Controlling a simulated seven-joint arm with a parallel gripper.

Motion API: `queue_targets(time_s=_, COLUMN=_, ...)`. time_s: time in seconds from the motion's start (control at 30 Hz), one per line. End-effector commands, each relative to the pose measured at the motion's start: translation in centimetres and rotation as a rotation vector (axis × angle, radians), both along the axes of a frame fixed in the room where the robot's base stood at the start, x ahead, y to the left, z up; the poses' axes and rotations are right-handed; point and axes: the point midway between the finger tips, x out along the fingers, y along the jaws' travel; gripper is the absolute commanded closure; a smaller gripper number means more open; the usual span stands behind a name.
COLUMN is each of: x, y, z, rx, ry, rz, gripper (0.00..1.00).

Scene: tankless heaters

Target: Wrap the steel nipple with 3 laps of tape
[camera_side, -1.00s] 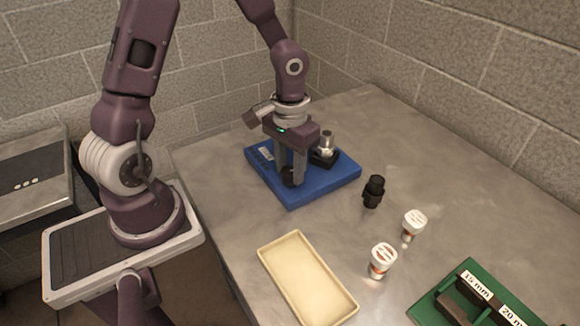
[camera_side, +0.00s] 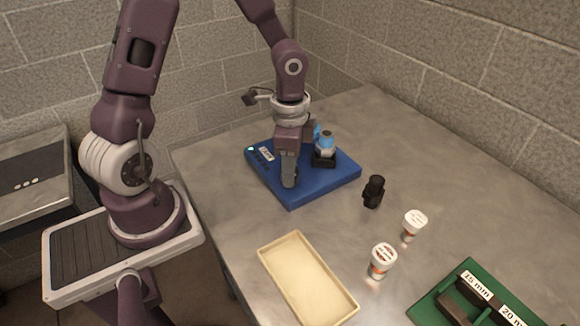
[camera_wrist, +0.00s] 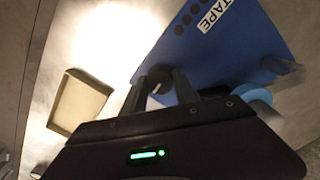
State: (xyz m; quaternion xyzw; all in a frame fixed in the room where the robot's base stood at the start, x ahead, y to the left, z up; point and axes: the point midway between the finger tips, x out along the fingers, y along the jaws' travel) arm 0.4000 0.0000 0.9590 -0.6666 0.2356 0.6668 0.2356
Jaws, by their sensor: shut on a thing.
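The steel nipple (camera_side: 326,138) stands upright in a dark holder (camera_side: 324,160) on the blue fixture (camera_side: 318,188). Light blue covers its middle in the side view. A light blue round part (camera_wrist: 256,96) shows beside my gripper in the wrist view, and another light blue piece (camera_side: 316,130) shows left of the nipple. My gripper (camera_side: 288,182) points down at the fixture's front left part, beside the nipple. Its fingers are shut on a small dark part, like a knob (camera_wrist: 160,80), mostly hidden by them. A "TAPE" label (camera_wrist: 214,13) and a row of dots lie on the fixture; one dot looks pale.
A black fitting (camera_side: 374,191) and two white-capped containers (camera_side: 383,256) (camera_side: 415,220) stand right of the fixture. An empty cream tray (camera_side: 285,279) lies in front. A green rack (camera_side: 430,308) with size labels is at lower right. Block walls stand behind the table.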

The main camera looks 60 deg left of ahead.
Motion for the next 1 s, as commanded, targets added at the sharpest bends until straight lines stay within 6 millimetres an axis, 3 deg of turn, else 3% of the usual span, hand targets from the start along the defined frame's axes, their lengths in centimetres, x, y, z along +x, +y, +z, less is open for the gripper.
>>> queue_targets(time_s=0.4, x=0.06, y=-0.02, z=-0.01, rx=-0.001, ry=-0.002, rz=-0.23, gripper=1.0)
queue_targets(time_s=1.0, x=0.05, y=-0.02, z=-0.01, rx=0.0, ry=-0.001, rz=-0.286, gripper=1.0)
